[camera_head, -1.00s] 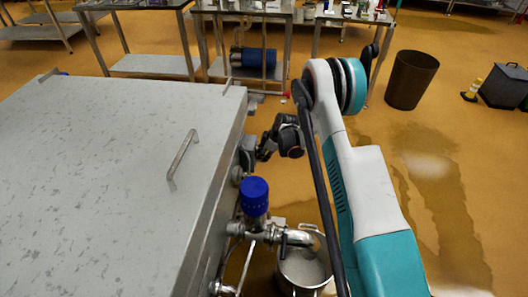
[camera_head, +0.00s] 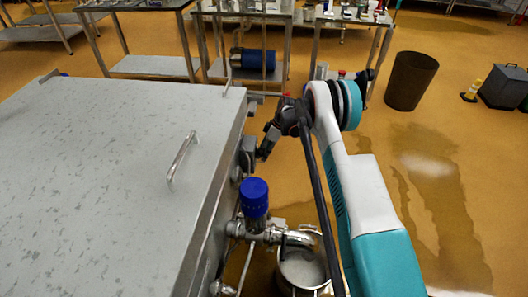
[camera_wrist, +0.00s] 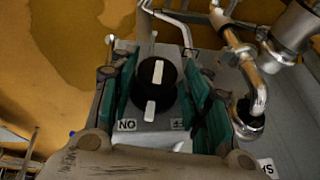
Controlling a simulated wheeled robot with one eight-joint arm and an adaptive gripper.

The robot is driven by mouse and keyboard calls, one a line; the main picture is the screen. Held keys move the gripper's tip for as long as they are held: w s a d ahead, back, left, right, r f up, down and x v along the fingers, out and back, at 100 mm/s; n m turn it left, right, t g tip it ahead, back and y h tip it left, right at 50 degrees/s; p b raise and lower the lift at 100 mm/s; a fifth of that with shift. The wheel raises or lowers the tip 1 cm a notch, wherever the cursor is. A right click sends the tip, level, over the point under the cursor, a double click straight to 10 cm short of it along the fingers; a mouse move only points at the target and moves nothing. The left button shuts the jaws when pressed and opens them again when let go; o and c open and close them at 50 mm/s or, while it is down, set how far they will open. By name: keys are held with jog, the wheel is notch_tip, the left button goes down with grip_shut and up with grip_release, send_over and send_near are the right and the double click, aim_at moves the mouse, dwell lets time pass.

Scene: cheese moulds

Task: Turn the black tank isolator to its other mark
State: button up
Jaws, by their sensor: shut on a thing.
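The black tank isolator (camera_wrist: 171,92) is a round knob with a white bar across its face and a white mark on its lower side in the wrist view. It sits on a grey box (camera_head: 248,152) on the side of the tank. My gripper (camera_wrist: 159,70) has its teal-padded fingers on either side of the knob and is shut on it. The white bar points nearly up and down in the wrist view. A label (camera_wrist: 127,125) reading "NO" upside down lies below left of the knob. A second label (camera_wrist: 177,125) lies below right, too small to read.
The grey tank (camera_head: 100,150) with lid handles fills the left. A blue-capped valve (camera_head: 254,198) and steel pipework stand nearer than the isolator, over a metal bucket (camera_head: 302,268). Tables stand behind. A brown bin (camera_head: 411,80) stands on open floor at right.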

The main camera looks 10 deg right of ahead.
jog(key=shift+w+d+g, duration=0.2)
jog(key=shift+w+g, duration=0.05)
jog(key=shift+g, duration=0.15)
jog(key=o, duration=0.6)
jog(key=shift+o, duration=1.1)
jog(key=shift+w+d+f, duration=0.1)
jog(key=shift+f, duration=0.05)
jog(key=v, duration=1.2)
